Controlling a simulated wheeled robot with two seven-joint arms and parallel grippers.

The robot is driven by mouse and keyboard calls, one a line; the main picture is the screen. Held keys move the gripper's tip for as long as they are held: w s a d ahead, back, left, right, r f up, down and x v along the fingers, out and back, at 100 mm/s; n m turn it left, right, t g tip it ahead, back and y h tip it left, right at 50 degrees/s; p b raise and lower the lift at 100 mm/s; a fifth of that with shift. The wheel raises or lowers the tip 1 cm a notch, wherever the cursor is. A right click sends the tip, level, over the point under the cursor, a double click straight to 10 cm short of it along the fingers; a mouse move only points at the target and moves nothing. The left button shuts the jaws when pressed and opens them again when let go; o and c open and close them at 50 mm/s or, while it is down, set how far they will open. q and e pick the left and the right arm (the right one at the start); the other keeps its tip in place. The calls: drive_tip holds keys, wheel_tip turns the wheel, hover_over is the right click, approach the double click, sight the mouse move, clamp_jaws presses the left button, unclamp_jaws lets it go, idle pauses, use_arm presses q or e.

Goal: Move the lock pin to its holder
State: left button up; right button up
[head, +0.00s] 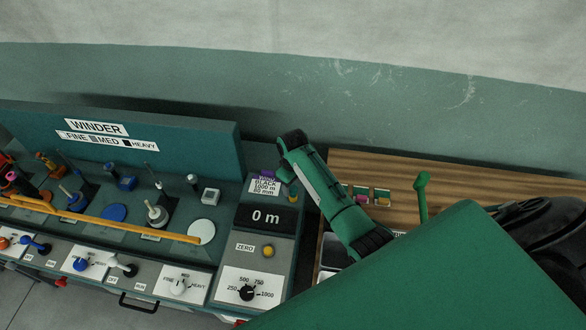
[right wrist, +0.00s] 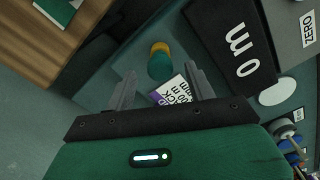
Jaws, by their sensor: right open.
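My right gripper (right wrist: 160,72) is open, its two grey fingers apart with nothing between them in the right wrist view. A short upright cylinder with a green top and yellow lower part (right wrist: 160,62) stands just beyond the fingertips; it may be the lock pin, but I cannot tell for sure. In the head view my right gripper (head: 290,184) hangs at the right end of the winder bench, and a bit of yellow (head: 293,198) shows beneath it. I cannot make out the pin's holder for certain. My left gripper is not in view.
A black display reading 0 m (head: 266,217) and a printed label (head: 264,187) lie close to the right gripper. The winder bench (head: 110,215) carries spools, pegs and an orange bar. A wooden table (head: 400,170) with coloured cards and a green upright lever (head: 422,185) stands right.

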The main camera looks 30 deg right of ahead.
sight(293, 187)
wheel_tip(293, 187, up, 11)
drive_tip(key=b, duration=0.3)
drive_tip(key=shift+r, duration=0.2)
drive_tip(key=shift+f, duration=0.1)
